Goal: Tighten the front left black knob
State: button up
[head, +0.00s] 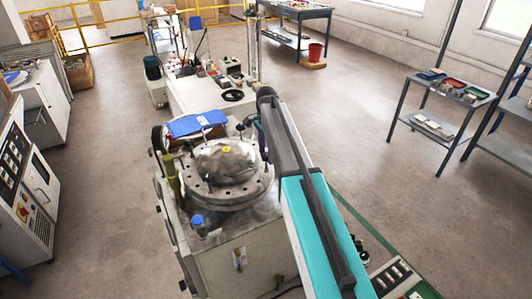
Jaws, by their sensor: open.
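A round grey metal plate (200,190) with holes along its rim lies on the machine. A worn grey dome (222,165) with a yellow spot on top sits in its middle. Several small dark knobs on posts stand around the dome. One dark knob (209,181) is at the front left of the dome, small and hard to make out. Another dark knob (239,127) is at the back right. My arm reaches up along the machine's right side with its teal and dark links. My gripper is not discernible; the arm's far end seems hidden behind its own links.
A blue pad (196,124) lies behind the dome. A blue-capped item (197,221) and a yellowish cylinder (171,172) stand at the machine's left edge. A white bench (200,95) with equipment adjoins behind. A grey control cabinet (25,200) is at left. Floor between is open.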

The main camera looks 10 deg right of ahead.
notch_tip(320, 180, up, 14)
jog(key=b, duration=0.3)
dwell(0.6)
jog(key=shift+s+f, duration=0.15)
jog(key=shift+f, duration=0.05)
